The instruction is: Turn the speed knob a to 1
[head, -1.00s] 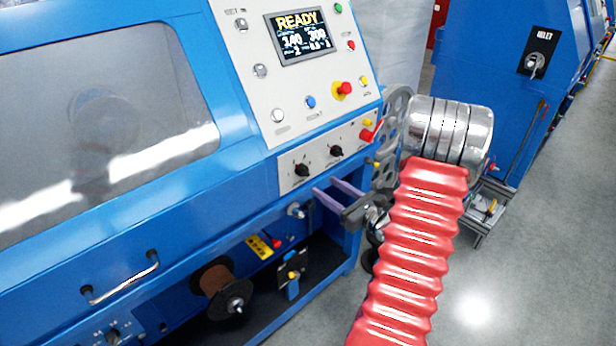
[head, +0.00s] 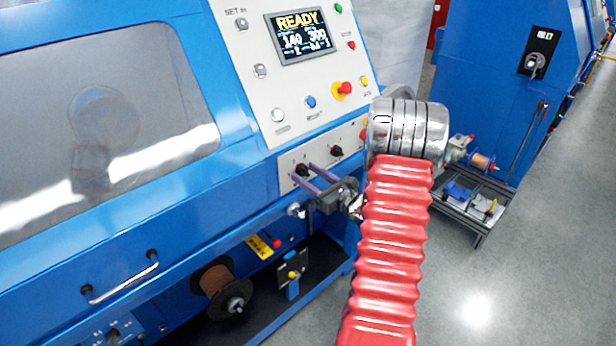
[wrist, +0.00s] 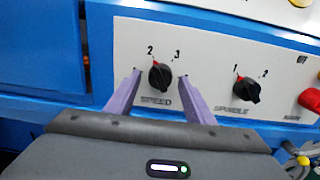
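The black speed knob (wrist: 160,77) sits on the white control panel, above the printed word SPEED. The labels 2 and 3 show above it, and its small pointer mark appears to face the 2; a label 1 is not visible. My gripper (wrist: 159,79) is open, with one purple finger on each side of the knob. A gap shows between the knob and each finger, so it is not gripped. In the head view the speed knob (head: 302,170) lies by the fingertips of my gripper (head: 304,173).
The spindle knob (wrist: 246,90) is to the right on the same panel, with a red knob (wrist: 309,99) beyond it. Above, the sloped panel carries buttons, a red emergency stop (head: 344,89) and a screen (head: 297,37) reading READY. A small cart (head: 470,205) stands right of my arm.

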